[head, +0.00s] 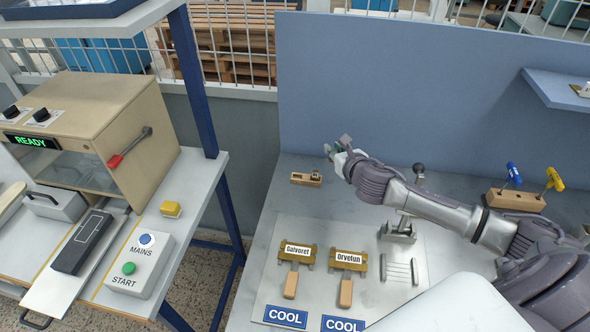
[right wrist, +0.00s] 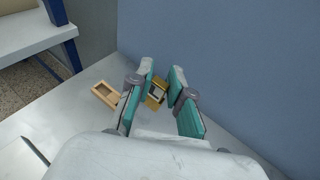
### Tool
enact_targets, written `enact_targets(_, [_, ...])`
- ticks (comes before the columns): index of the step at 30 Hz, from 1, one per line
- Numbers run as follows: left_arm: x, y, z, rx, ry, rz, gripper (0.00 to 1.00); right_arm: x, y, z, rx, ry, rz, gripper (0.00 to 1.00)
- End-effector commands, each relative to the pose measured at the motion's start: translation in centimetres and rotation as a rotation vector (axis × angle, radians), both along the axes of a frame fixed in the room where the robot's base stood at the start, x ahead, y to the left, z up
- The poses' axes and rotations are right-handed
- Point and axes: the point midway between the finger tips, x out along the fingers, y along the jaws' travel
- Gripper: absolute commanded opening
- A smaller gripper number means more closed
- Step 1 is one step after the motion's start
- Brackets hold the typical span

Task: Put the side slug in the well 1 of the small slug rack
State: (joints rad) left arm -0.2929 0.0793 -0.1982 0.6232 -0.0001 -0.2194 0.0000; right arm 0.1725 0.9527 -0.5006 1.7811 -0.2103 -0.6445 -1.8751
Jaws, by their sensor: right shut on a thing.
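My right gripper (head: 335,152) is at the back of the right table, just above and to the right of a small wooden rack (head: 307,179), which looks like the small slug rack. In the right wrist view my right gripper (right wrist: 162,72) has its teal fingers a little apart around a small yellow and grey piece, apparently the side slug (right wrist: 157,93). How it sits in the fingers is unclear. The rack's open wooden well (right wrist: 105,93) shows left of the fingers; one finger hides part of the rack area. Well numbers are not readable. My left gripper is not in view.
A blue-grey panel (head: 420,80) stands close behind the right gripper. Holders marked Galvoret (head: 296,252) and Orvelun (head: 348,259) lie at the front. A tool block (head: 514,200) stands at right. The stamping machine (head: 90,130) reads READY at left, across a gap.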

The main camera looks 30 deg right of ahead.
Motion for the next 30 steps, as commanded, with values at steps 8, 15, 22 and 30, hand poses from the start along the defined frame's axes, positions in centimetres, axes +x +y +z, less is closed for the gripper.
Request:
enact_targets(8, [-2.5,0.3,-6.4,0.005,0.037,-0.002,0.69,4.6,4.8,-4.8,0.008,-0.005,0.002,0.00])
enact_targets(15, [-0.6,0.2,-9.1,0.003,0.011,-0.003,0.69,7.0,7.2,-6.3,0.003,-0.003,0.001,0.00])
enact_targets(22, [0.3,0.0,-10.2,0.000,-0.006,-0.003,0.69,7.2,7.5,-7.4,0.000,0.000,0.001,0.00])
enact_targets(30, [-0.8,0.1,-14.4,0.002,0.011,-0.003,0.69,7.2,7.5,-10.5,0.002,-0.001,0.001,0.00])
